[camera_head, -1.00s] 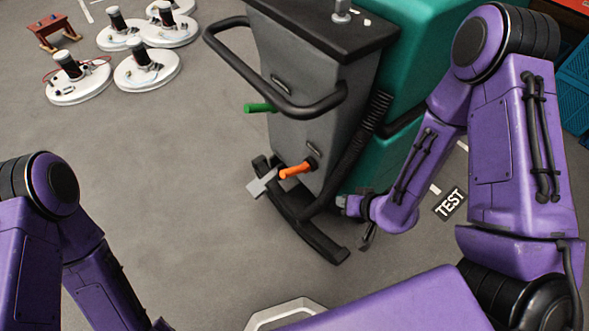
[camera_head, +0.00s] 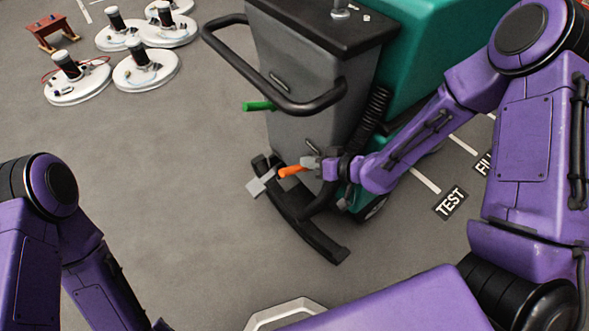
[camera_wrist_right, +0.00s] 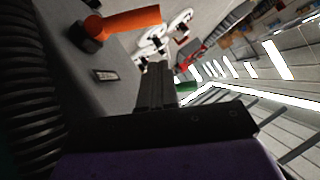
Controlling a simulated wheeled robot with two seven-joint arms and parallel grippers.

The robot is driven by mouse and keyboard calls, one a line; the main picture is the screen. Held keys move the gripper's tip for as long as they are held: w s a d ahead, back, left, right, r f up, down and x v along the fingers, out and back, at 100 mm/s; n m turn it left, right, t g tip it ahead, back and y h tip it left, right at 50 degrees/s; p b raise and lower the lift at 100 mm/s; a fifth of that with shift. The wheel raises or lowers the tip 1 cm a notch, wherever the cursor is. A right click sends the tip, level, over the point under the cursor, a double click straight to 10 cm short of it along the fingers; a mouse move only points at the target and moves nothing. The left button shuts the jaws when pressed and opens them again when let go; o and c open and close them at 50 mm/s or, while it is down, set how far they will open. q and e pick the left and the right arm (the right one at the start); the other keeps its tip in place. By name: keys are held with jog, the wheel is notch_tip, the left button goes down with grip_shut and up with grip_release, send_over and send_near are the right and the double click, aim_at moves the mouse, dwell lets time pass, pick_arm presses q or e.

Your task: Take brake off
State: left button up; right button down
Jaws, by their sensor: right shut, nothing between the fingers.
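The scrubber machine (camera_head: 295,100) stands upright at centre, with a grey body, black loop handle and teal tank. An orange lever (camera_head: 291,171) sticks out low on its grey rear panel; it also shows at the upper left of the right wrist view (camera_wrist_right: 135,18). A green lever (camera_head: 259,106) sits higher up. A grey pedal (camera_head: 261,183) is left of the orange lever. My right gripper (camera_head: 310,163) is shut and empty, close to the base of the orange lever; contact cannot be told. My left arm is at the lower left; its gripper is out of frame.
A black curved squeegee bar (camera_head: 315,238) lies low at the machine's rear. Several round white scrubber heads (camera_head: 147,66) and a small red-brown stool (camera_head: 55,32) stand at the upper left. Floor labels, including TEST (camera_head: 450,202), lie right. Grey floor at left is clear.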

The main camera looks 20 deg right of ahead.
aim_at(295, 170)
jog(key=w+a+f, duration=0.1)
jog(key=f, duration=0.1)
jog(key=w+a+f, duration=0.1)
jog(key=a+f, duration=0.1)
jog(key=shift+w+a+f, duration=0.15)
jog(key=shift+w, duration=0.05)
jog(key=shift+a+f, duration=0.25)
jog(key=shift+f, duration=0.2)
jog(key=shift+d, duration=0.1)
